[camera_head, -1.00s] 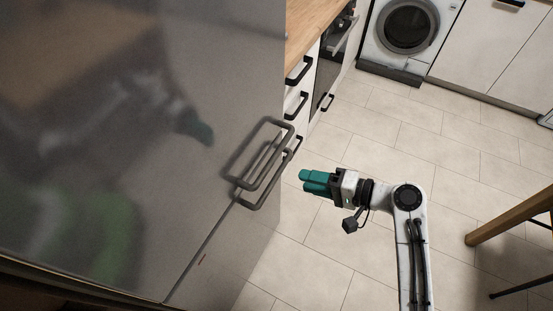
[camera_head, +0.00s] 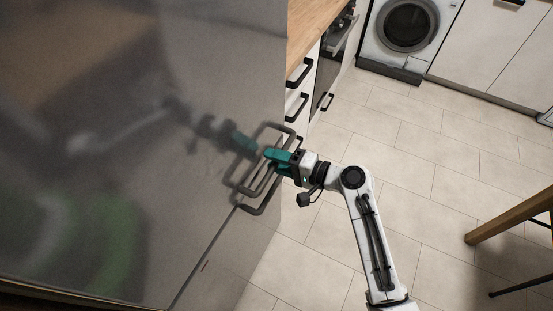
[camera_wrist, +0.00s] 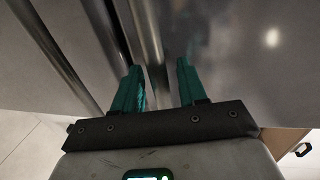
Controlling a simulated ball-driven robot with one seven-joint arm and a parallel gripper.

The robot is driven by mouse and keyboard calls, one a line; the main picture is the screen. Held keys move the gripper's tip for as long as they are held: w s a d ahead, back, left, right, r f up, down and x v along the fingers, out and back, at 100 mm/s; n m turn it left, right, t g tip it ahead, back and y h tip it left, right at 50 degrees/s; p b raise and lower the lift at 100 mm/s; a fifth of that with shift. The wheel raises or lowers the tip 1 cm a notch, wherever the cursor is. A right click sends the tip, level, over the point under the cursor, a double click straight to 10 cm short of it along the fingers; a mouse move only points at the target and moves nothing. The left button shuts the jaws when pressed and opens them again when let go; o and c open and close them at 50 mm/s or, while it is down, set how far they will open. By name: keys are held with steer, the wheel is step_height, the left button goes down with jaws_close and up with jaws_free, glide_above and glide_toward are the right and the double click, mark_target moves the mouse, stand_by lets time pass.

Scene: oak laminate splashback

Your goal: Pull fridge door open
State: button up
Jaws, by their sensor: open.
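The grey metal fridge door (camera_head: 215,70) fills the left of the head view and looks shut. Two looped bar handles stand on the fridge front near the seam: the upper handle (camera_head: 281,126) and the lower handle (camera_head: 256,210). My gripper (camera_head: 268,158) is at the upper handle, its teal fingers partly covering the bars. In the wrist view my gripper (camera_wrist: 158,78) is open, with a vertical metal handle bar (camera_wrist: 147,35) ahead, between the finger lines. Another bar (camera_wrist: 55,50) runs left of the fingers. Whether the fingers touch the bar I cannot tell.
White drawers with black handles (camera_head: 299,72) and a wooden worktop (camera_head: 312,22) adjoin the fridge. A washing machine (camera_head: 407,30) stands at the back. A wooden table leg (camera_head: 510,217) is at the right. The tiled floor (camera_head: 410,150) between is clear.

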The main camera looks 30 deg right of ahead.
jaws_close()
stand_by(0.4)
